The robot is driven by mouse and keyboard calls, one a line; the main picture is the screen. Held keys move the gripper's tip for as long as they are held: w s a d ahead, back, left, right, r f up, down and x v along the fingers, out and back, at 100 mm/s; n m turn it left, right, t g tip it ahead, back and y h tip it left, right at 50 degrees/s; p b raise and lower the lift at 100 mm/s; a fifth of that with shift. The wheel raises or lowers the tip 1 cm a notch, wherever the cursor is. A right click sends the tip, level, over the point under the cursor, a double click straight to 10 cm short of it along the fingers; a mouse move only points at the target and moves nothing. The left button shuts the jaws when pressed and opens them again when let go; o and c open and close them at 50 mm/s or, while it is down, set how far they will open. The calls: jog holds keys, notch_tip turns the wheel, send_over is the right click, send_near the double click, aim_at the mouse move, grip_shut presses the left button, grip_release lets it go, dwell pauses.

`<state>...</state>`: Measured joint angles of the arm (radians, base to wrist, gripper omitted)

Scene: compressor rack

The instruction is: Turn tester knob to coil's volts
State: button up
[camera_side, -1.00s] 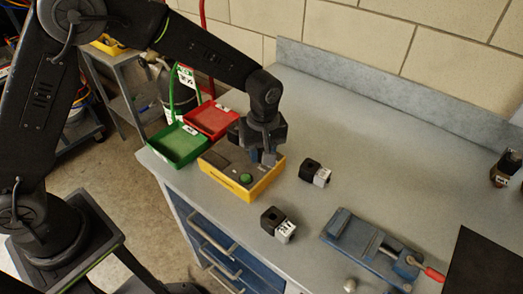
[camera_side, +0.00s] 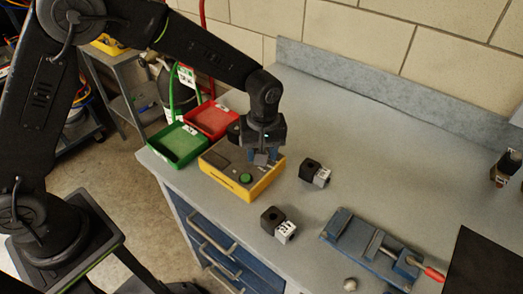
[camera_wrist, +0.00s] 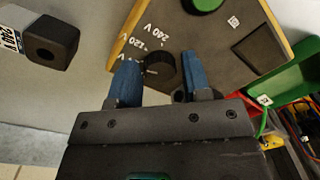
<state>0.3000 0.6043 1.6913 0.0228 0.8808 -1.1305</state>
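The tester (camera_side: 229,183) is a yellow box with a grey top and a green button (camera_side: 246,178). In the wrist view its black knob (camera_wrist: 161,71) sits beside white marks reading 120 V and 240 V; its pointer setting is unclear. My gripper (camera_wrist: 159,68) is over the knob, with one blue finger on each side and a small gap showing. In the side view my gripper (camera_side: 262,160) hides the knob. Two black coils with white labels lie on the bench, a rear one (camera_side: 309,169) and a front one (camera_side: 270,217). A coil (camera_wrist: 52,40) shows in the wrist view; its label seems to start with 24.
A green tray (camera_side: 178,145) and a red tray (camera_side: 212,118) stand left of and behind the tester. A blue vise (camera_side: 352,237) with a red handle lies at the right front. Bench space behind the coils is clear.

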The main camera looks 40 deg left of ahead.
jog(key=shift+o, duration=1.1)
notch_tip(320, 180, up, 14)
jog(key=shift+w+d, duration=0.2)
jog(key=shift+f, duration=0.1)
jog(key=f+n, duration=0.1)
jog(key=f, duration=0.3)
jog(key=f+n, duration=0.2)
jog(key=f, duration=0.3)
jog(key=f+n, duration=0.1)
jog(key=f, duration=0.4)
jog(key=shift+s+a, duration=0.15)
jog(key=shift+s, duration=0.05)
